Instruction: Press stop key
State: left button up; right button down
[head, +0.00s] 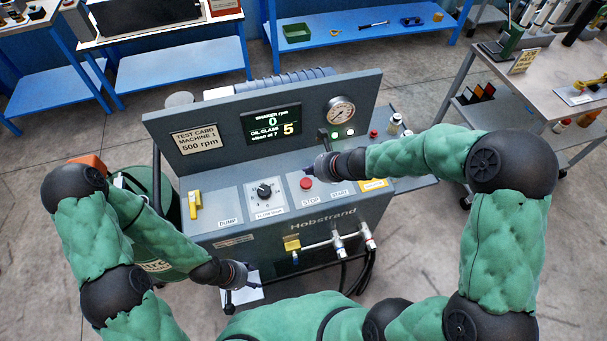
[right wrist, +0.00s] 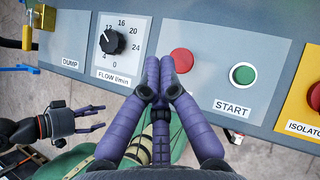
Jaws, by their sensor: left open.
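The red stop key (head: 306,183) sits on the sloped grey panel of the test machine, above its STOP label. It also shows in the right wrist view (right wrist: 182,60), where my fingers hide its label. My right gripper (head: 318,168) is shut and empty, just above the panel by the stop key. In the right wrist view its joined fingertips (right wrist: 153,62) appear just left of the red key; I cannot tell whether they touch it. My left gripper (head: 228,297) is open, low in front of the machine, and also shows in the right wrist view (right wrist: 104,120).
The green start key (right wrist: 243,75) is right of the stop key, with the yellow isolator (right wrist: 314,97) beyond. The flow knob (right wrist: 113,41) and yellow dump lever (head: 195,204) are left. The display (head: 271,123) reads shaker 0 rpm, oil class 5. A gauge (head: 341,111) stands behind.

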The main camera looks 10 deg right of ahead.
pick_arm(q)
jog(key=shift+w+r, duration=0.1)
jog(key=shift+w, duration=0.25)
pick_arm(e)
jog(key=shift+w+r+m+t, duration=0.4)
jog(key=shift+w+r+m, duration=0.3)
jog(key=shift+w+r, duration=0.35)
jog(key=shift+s, duration=0.1)
jog(key=b, duration=0.6)
send_over(309, 183)
notch_tip(309, 183, down, 7)
jog(key=shift+r, duration=0.1)
pick_arm(q)
notch_tip(309, 183, down, 8)
jog(key=b, duration=0.2)
pick_arm(e)
jog(key=shift+f, duration=0.95)
pick_arm(q)
jog(key=shift+f+b, duration=0.5)
jog(key=shift+f, duration=0.05)
pick_arm(e)
jog(key=shift+f, duration=0.4)
